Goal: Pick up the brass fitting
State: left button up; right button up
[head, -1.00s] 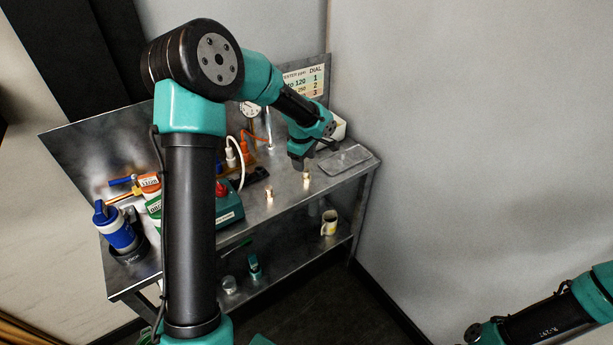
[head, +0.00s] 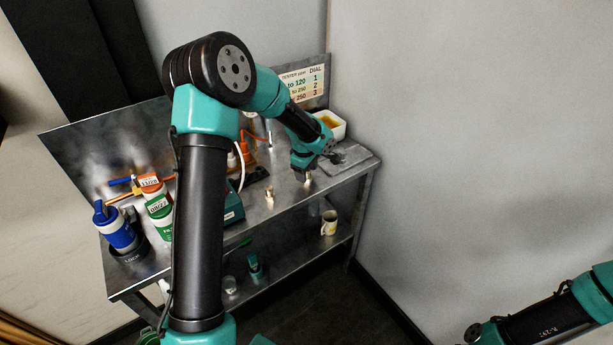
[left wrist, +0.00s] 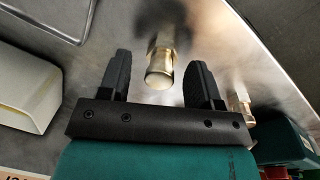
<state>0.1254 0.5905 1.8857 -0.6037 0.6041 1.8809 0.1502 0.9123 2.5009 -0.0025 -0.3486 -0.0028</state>
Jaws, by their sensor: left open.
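Two small brass-coloured fittings stand on the metal bench. One fitting (head: 308,181) is right under my left gripper (head: 304,175), partly hidden by it. In the left wrist view this fitting (left wrist: 160,78) is a shiny round-ended cylinder between the two spread fingers of the left gripper (left wrist: 160,65), with a gap on both sides. The left gripper is open and empty. The second fitting (head: 269,192) stands to the left, nearer the front edge; it also shows beyond the right finger in the left wrist view (left wrist: 240,103).
A white bin (head: 334,124) stands at the back right of the bench (head: 283,222); a shallow tray (head: 357,157) lies beside the gripper. A green box (head: 232,205), a blue canister (head: 119,232) and labelled containers (head: 158,206) are left. A mug (head: 329,222) is on the lower shelf.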

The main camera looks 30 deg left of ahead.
pick_arm(q)
jog(key=c, duration=1)
jog(key=shift+r, duration=0.15)
jog(key=shift+c, duration=0.2)
jog(key=shift+r, duration=1.45)
jog(key=shift+s+d+r, duration=0.1)
jog(key=shift+r, duration=0.2)
jog(key=s+d+r, duration=0.1)
jog(key=s+d, duration=0.7)
jog(key=s, duration=0.5)
jog(key=shift+s+r, duration=0.15)
jog(key=shift+s, duration=0.1)
jog(key=shift+d, duration=0.1)
